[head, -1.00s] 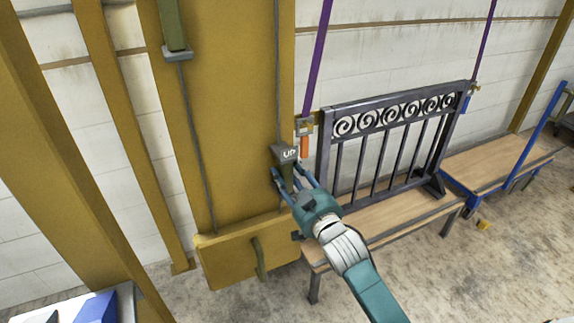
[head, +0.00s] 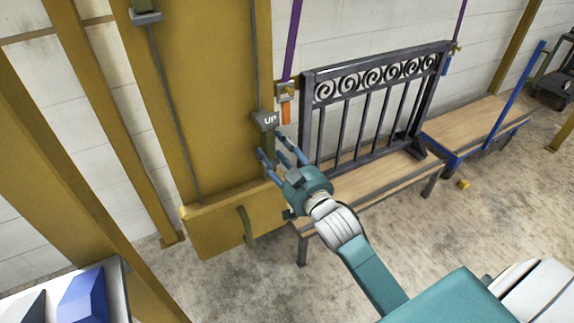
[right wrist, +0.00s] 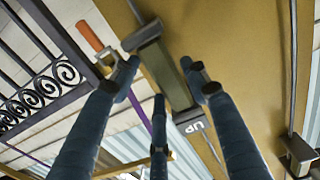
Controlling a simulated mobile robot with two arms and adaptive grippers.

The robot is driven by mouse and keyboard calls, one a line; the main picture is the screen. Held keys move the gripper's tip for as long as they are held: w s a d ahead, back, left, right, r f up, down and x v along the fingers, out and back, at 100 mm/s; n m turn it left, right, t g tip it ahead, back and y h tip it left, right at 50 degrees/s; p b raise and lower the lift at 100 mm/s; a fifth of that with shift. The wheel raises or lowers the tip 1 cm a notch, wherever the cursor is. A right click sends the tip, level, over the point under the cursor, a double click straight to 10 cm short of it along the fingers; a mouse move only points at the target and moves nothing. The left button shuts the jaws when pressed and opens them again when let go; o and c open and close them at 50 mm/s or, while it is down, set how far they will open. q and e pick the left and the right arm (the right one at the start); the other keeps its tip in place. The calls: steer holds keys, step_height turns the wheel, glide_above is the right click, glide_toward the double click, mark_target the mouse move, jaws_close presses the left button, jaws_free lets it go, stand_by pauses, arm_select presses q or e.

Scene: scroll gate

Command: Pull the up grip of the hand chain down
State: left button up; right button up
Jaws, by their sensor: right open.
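The up grip (head: 266,121) is a green handle with a grey cap lettered UP. It hangs on a dark chain in front of a yellow panel. My right gripper (head: 270,147) is open, its fingers just below the cap and around or beside the green handle. In the right wrist view the up grip (right wrist: 172,80) shows between and beyond the spread fingers (right wrist: 170,92); I cannot tell if any finger touches it. My left gripper is not in view.
A second grip (head: 146,14) hangs on another chain at upper left. A dark scroll gate (head: 376,68) stands on a wooden bench (head: 360,190), with purple straps (head: 292,40) above. An orange handle (head: 286,114) hangs close right of the up grip. Concrete floor is open in front.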

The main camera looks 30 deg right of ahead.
steer(key=s, duration=0.9)
steer(key=shift+o, duration=0.5)
steer(key=shift+d, duration=0.1)
